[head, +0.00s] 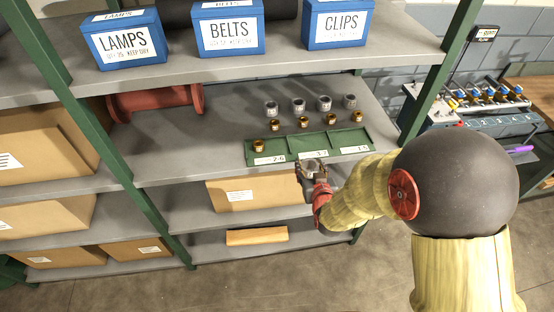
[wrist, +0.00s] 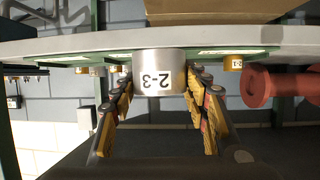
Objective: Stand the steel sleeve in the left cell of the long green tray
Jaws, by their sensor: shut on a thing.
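My gripper (head: 311,172) is shut on a steel sleeve (wrist: 160,73), a bright metal cylinder labelled 2-3. In the wrist view, which looks upside down, the sleeve sits between the two fingers. In the head view the held sleeve (head: 311,163) is just in front of the shelf edge, below the middle of the long green tray (head: 313,143). The tray lies along the shelf's front edge and has cells side by side with white labels. A brass sleeve (head: 258,145) stands in its left cell, toward the left end. The middle and right cells look empty.
Several steel sleeves (head: 298,105) and brass sleeves (head: 303,123) stand in rows behind the tray. A red spool (head: 155,102) lies at the shelf's left. Blue bins (head: 230,34) stand on the shelf above. A green post (head: 430,95) rises right of the tray.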

